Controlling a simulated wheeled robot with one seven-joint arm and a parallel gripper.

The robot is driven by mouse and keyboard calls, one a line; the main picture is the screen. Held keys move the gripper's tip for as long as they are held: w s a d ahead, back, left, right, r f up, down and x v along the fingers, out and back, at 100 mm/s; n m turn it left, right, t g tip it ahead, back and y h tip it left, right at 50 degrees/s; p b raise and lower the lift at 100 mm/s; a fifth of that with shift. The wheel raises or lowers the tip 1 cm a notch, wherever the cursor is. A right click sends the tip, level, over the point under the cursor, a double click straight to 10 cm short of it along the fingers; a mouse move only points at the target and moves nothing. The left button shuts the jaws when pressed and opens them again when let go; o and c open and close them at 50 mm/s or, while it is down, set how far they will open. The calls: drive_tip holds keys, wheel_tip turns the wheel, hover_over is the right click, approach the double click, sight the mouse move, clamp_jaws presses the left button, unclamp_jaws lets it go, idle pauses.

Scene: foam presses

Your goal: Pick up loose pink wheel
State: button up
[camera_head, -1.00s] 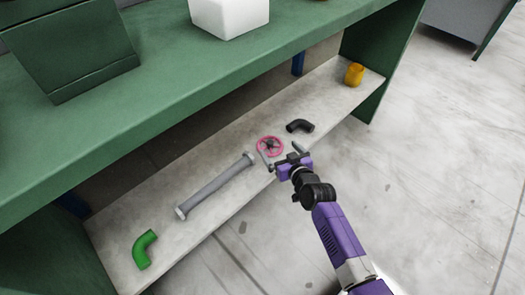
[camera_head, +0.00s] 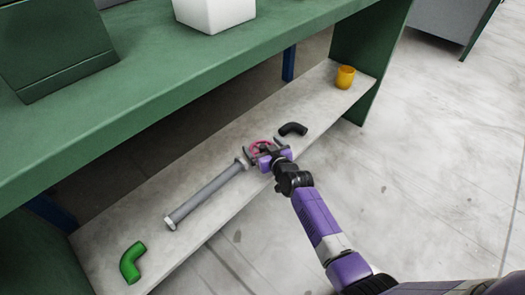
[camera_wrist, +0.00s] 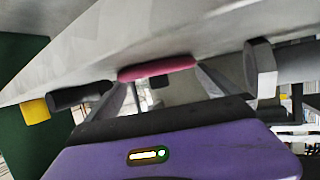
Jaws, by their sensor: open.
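The pink wheel (camera_head: 256,147) lies on the pale lower shelf (camera_head: 205,165) of the green bench, partly hidden behind my gripper in the head view. In the wrist view the wheel (camera_wrist: 157,68) shows edge-on as a pink bar between the tips of the fingers. My gripper (camera_head: 264,149) is open, with one finger on each side of the wheel's near part. It also shows in the wrist view (camera_wrist: 160,88). I cannot tell whether the fingers touch the wheel.
A grey flanged pipe (camera_head: 205,194) lies close on the left of my gripper. A black elbow (camera_head: 293,129) lies just to the right. A yellow cup-like part (camera_head: 345,77) and a green elbow (camera_head: 131,262) are farther off. The green bench top (camera_head: 200,70) overhangs the shelf.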

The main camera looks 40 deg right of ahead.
drive_tip(key=c, duration=1.4)
drive_tip(key=shift+c, duration=0.2)
